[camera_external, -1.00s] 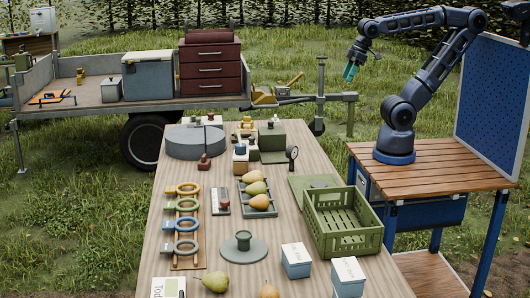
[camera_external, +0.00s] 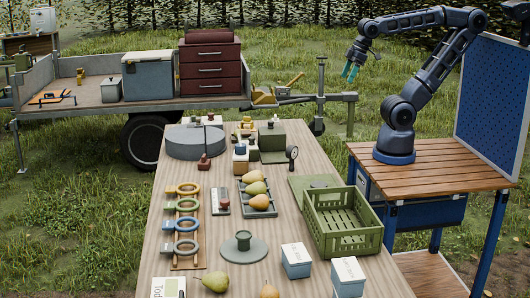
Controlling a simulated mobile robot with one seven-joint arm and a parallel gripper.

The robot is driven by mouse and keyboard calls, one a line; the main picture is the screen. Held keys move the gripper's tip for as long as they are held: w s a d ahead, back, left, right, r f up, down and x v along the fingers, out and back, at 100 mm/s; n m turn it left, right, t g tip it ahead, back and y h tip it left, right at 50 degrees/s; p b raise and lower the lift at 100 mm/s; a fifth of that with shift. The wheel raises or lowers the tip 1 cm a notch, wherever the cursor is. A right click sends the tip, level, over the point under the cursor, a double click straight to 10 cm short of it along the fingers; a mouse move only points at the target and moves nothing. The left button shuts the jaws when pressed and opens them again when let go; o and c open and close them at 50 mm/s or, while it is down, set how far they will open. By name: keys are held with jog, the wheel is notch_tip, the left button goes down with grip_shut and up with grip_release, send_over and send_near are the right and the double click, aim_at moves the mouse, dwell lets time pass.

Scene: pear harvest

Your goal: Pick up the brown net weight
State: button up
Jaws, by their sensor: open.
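A small reddish-brown knobbed piece (camera_external: 204,162), which looks like the brown net weight, stands upright on the long wooden table (camera_external: 160,235). It is just in front of the grey round block (camera_external: 196,142). My gripper (camera_external: 351,73) has teal fingers, is open and empty, and points down in the air right of the table's far end. It is well above and to the right of the brown piece, touching nothing.
A rack with coloured rings (camera_external: 187,225), a tray of pears (camera_external: 258,200), a green crate (camera_external: 342,222) and white-topped boxes (camera_external: 296,261) crowd the table. A magnifier-like upright piece (camera_external: 292,153) stands at the right edge. Bare wood surrounds the brown piece's left and front.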

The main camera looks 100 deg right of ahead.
jog(key=w+d+r+n, duration=0.1)
jog(key=w+r+n, duration=0.15)
jog(key=w, duration=0.65)
jog(key=n+g+h, duration=0.4)
jog(key=n+g, duration=0.2)
jog(key=n, duration=0.7)
send_over(204, 155)
jog(key=w+a, duration=0.2)
jog(key=a, duration=0.2)
notch_tip(204, 155, down, 34)
jog(key=x, duration=0.5)
jog(key=shift+s+d+r, duration=0.15)
jog(key=shift+s+d, duration=0.05)
jog(key=shift+d, duration=0.05)
jog(key=shift+s+d+x, duration=0.1)
jog(key=shift+x, duration=1.25)
jog(key=shift+s+d+x, duration=0.1)
jog(key=shift+s+x, duration=0.05)
jog(key=shift+x, duration=1.2)
jog(key=shift+r, duration=0.15)
jog(key=c, duration=1.3)
